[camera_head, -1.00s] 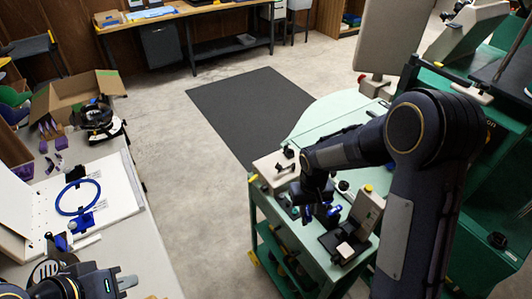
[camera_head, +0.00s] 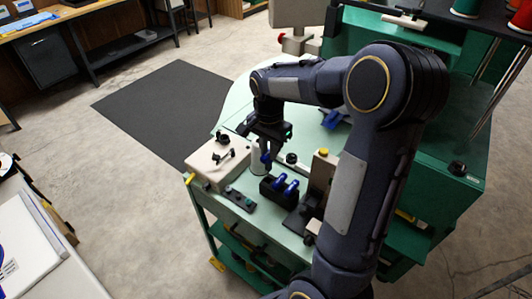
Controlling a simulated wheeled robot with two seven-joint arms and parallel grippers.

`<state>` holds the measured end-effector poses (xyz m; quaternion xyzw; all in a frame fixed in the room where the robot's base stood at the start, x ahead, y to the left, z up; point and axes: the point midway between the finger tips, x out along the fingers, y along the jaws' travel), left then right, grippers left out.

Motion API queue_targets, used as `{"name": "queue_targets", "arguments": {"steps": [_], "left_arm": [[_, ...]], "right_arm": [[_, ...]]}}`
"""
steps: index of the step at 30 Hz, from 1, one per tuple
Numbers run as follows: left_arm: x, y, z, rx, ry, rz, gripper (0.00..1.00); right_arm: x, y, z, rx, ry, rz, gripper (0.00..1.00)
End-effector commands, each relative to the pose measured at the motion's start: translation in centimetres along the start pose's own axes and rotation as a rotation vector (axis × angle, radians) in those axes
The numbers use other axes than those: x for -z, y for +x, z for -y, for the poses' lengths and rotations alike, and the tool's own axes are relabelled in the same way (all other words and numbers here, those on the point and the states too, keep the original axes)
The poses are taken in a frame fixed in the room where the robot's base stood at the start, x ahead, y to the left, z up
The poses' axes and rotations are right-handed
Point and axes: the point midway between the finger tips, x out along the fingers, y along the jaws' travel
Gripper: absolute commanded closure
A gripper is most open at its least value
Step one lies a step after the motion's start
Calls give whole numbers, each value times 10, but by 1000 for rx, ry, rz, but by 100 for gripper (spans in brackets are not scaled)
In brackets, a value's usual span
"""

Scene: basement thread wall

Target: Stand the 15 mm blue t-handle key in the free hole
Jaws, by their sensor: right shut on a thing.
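My right gripper (camera_head: 267,146) is shut on a blue t-handle key (camera_head: 265,158), above the pale green cart top. The key's lower end is too small to make out. Just below and to the right stands a black holder block (camera_head: 268,191) with blue t-handles (camera_head: 286,186) standing in it. The gripper and held key are above and behind this block, apart from it. I cannot make out the free hole or any size marks. My left gripper is out of view.
A beige block (camera_head: 205,167) with black handles stands left of the holder. A dark strip (camera_head: 240,199) lies at the cart's front edge. A beige upright with a yellow top (camera_head: 322,168) stands right of the holder. Another blue item (camera_head: 334,118) lies farther back.

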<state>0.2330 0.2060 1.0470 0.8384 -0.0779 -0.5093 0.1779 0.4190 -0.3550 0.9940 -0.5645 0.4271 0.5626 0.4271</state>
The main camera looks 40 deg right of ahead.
Motion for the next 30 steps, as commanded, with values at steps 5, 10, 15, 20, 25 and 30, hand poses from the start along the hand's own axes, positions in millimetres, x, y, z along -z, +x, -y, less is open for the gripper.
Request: {"name": "queue_targets", "arguments": {"steps": [5,10,15,20,25,30], "left_arm": [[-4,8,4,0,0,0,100],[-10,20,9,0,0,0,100],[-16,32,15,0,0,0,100],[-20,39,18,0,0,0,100],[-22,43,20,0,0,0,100],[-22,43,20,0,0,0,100]], "right_arm": [[-1,11,0,0,-4,0,100],[-1,27,0,0,-5,0,100],[-1,45,1,0,-7,0,100],[-1,58,1,0,-7,0,100],[-1,67,1,-1,-8,0,100],[-1,68,1,0,-8,0,100]]}}
